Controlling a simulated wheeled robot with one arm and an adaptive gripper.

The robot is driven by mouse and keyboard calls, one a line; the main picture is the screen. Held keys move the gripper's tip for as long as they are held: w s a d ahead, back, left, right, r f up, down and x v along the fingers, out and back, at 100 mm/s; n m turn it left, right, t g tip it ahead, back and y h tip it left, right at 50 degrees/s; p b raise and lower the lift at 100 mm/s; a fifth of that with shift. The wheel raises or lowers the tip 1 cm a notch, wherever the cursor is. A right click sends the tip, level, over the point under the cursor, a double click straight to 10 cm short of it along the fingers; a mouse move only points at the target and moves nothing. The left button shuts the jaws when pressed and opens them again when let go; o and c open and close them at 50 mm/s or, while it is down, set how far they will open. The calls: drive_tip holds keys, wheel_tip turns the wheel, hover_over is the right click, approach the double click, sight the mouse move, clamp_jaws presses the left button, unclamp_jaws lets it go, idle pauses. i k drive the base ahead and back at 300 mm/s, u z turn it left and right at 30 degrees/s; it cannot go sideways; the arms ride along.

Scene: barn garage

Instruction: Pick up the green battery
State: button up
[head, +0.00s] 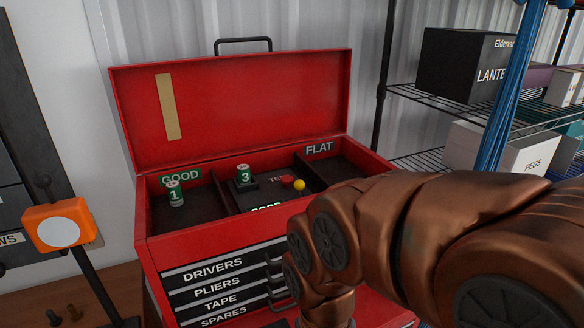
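Two green-and-white batteries stand in the open red toolbox (350,160). Battery 1 (176,195) stands upright in the left compartment, marked GOOD. Battery 3 (243,175) stands upright in the middle compartment, on or in a black tester (264,193). My copper arm crosses the lower right, in front of the box. My gripper is below the picture and not seen.
The raised lid (235,110) stands behind the compartments. Labelled drawers (215,285) are in the box's front. An orange device (62,226) on a stand is at left. Wire shelves (450,160) with boxes and hanging blue strands (510,95) are at right.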

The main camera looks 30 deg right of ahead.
sight(243, 178)
drive_tip(key=u, duration=2.05)
drive_tip(key=k, duration=0.85)
drive_tip(key=z, duration=0.9)
drive_tip(key=i, duration=0.5)
drive_tip(key=u, duration=0.05)
